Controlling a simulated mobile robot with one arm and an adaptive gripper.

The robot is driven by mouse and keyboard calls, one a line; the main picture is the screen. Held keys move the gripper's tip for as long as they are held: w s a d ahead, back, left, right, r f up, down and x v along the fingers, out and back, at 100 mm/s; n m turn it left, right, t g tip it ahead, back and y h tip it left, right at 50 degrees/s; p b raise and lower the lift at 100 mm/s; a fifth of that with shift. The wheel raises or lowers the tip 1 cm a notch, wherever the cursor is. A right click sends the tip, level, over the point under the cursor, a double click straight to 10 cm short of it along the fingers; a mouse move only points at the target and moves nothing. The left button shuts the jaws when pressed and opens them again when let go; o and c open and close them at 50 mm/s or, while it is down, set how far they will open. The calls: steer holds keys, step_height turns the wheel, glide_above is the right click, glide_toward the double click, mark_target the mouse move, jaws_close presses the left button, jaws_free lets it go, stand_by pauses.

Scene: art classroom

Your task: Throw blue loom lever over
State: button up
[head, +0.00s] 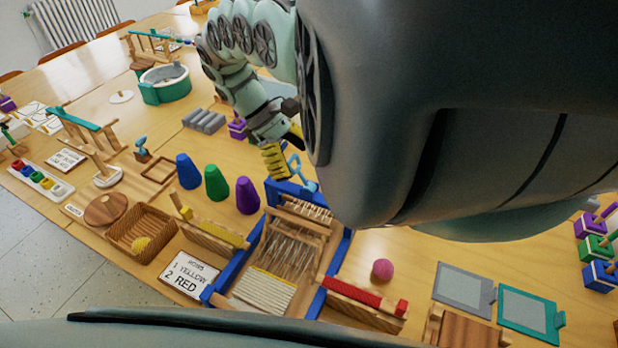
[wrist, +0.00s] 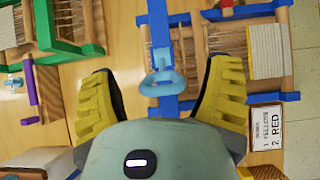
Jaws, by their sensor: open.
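The blue-framed wooden loom (head: 213,290) stands on the table, with pale threads and a cream woven strip. Its light blue lever (head: 302,175) rises at the far end and has a loop-shaped handle.
A yellow shuttle (head: 213,232) and a red shuttle (head: 352,293) flank the loom. Blue (head: 188,172), green (head: 216,183) and purple (head: 247,196) cones stand left. A card (head: 190,275) reads "1 YELLOW 2 RED". A pink ball (head: 382,269) lies right. A green-framed loom (wrist: 65,50) shows nearby.

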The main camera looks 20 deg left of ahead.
steer(key=v, duration=0.4)
steer(key=shift+s+a+r, duration=0.1)
steer(key=shift+a+r, duration=0.15)
steer(key=shift+a, duration=0.05)
steer(key=shift+v, duration=0.95)
